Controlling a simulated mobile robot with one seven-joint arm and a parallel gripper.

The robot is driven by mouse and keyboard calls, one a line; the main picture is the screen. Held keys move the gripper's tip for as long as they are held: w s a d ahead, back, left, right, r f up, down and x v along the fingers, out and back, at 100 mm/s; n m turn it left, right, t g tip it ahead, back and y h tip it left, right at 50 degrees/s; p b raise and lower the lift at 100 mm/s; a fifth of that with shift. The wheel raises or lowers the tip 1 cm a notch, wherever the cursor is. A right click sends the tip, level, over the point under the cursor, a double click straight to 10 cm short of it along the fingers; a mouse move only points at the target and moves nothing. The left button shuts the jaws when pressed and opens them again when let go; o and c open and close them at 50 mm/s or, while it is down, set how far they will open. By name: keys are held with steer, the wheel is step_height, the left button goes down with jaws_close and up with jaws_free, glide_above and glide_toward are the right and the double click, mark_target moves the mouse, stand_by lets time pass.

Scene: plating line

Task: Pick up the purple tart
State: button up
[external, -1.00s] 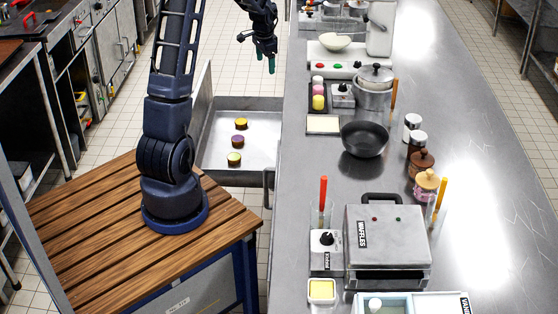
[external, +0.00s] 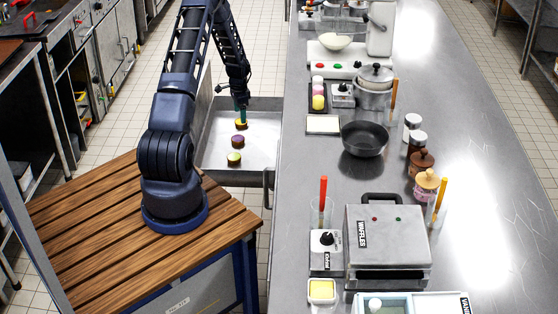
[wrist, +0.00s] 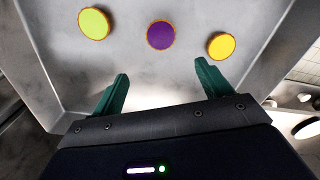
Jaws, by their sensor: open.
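The purple tart (external: 238,141) lies in the open metal drawer (external: 213,160), between a yellow tart (external: 241,124) and a green tart (external: 234,159). In the wrist view the purple tart (wrist: 160,35) is at the top centre, beyond my fingertips and roughly midway between them. The green tart (wrist: 94,23) is to its left and the yellow tart (wrist: 221,45) to its right. My gripper (wrist: 160,85) has green fingers spread wide with nothing between them. In the external view my gripper (external: 241,111) is over the drawer, close to the yellow tart and partly in front of it.
The drawer's walls surround the tarts, and its floor around them is bare. The steel counter (external: 290,200) stands along the drawer's right side, with a black pan (external: 364,140) and a waffle iron (external: 387,240) on it. My wooden-topped base (external: 110,220) is at the near left.

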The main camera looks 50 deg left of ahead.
step_height(320, 180, down, 2)
steer(key=f, duration=0.1)
glide_above(238, 138)
steer(key=f, duration=0.4)
steer(key=shift+w+f, duration=0.25)
steer(key=shift+f, duration=0.15)
steer(key=shift+s+a+f, duration=0.1)
steer(key=shift+s+f, duration=0.05)
steer(key=shift+f, duration=1.1)
steer(key=shift+s+f, duration=0.1)
steer(key=shift+f, duration=1.15)
steer(key=c, duration=0.8)
